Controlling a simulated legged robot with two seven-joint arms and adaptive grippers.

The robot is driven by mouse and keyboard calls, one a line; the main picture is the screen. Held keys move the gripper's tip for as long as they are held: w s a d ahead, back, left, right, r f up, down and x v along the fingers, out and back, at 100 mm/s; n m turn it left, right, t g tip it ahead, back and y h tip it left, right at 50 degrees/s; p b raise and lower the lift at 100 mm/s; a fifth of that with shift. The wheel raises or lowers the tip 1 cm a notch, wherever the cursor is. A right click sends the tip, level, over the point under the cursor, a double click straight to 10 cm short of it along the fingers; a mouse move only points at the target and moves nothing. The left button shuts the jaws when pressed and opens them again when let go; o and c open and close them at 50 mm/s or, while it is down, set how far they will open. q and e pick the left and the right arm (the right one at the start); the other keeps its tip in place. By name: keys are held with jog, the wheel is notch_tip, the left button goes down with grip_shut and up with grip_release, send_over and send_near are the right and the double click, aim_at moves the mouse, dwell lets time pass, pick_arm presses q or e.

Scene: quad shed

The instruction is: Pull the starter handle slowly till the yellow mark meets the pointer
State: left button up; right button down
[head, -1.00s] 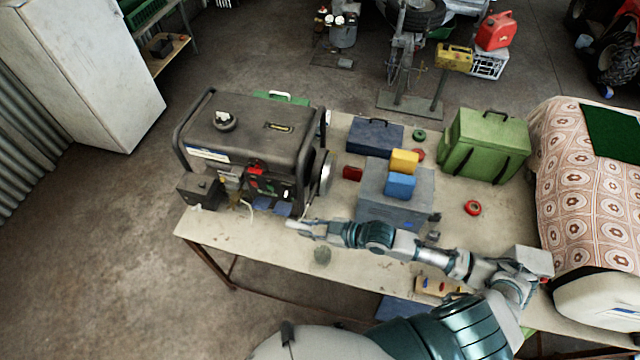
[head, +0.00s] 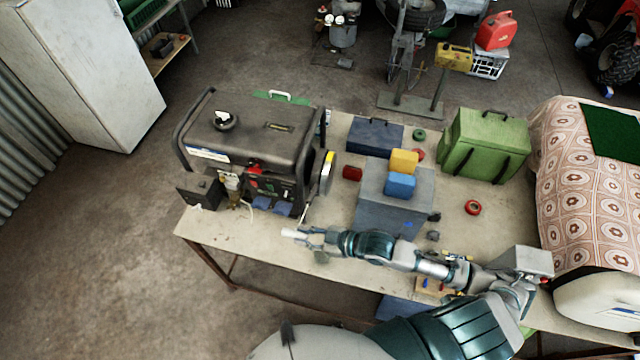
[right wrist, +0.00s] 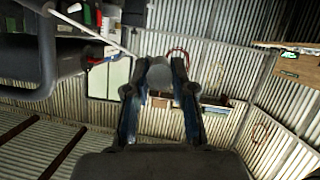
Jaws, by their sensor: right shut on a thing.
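The dark generator (head: 245,125) stands at the left of the table. On its right end is a silver starter disc (head: 326,181), with a yellow mark (head: 329,157) showing at its upper rim. I cannot make out the pointer. My right gripper (head: 297,234) is over the table's front edge, shut on the pale starter handle (head: 287,233). In the right wrist view the handle, a light grey cylinder (right wrist: 160,74), sits between the fingertips. A thin taut cord (right wrist: 100,36) runs from it toward the generator (right wrist: 22,70). My left gripper is not in view.
A grey box (head: 385,215) with a yellow block (head: 404,161) and a blue block (head: 400,185) on it stands right of the disc, close behind my right arm. A green case (head: 485,147) and red tape roll (head: 473,208) are further right. The front-left tabletop is mostly clear.

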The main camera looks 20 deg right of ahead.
jog(key=s+a+r, duration=0.1)
jog(key=s+a, duration=0.2)
jog(key=s, duration=0.2)
jog(key=shift+s+a+r, duration=0.25)
jog(key=shift+r, duration=0.15)
dwell(1.1)
dwell(0.3)
jog(key=w+d+f+b, duration=0.3)
jog(key=w+d+b, duration=0.1)
jog(key=w, duration=0.3)
jog(key=w+d+f+b, duration=0.3)
jog(key=w+d+b, duration=0.2)
jog(key=w, duration=0.1)
jog(key=shift+w+d, duration=0.2)
jog(key=shift+w, duration=0.2)
dwell(0.6)
jog(key=c, duration=0.9)
grip_release()
jog(key=shift+r, duration=0.15)
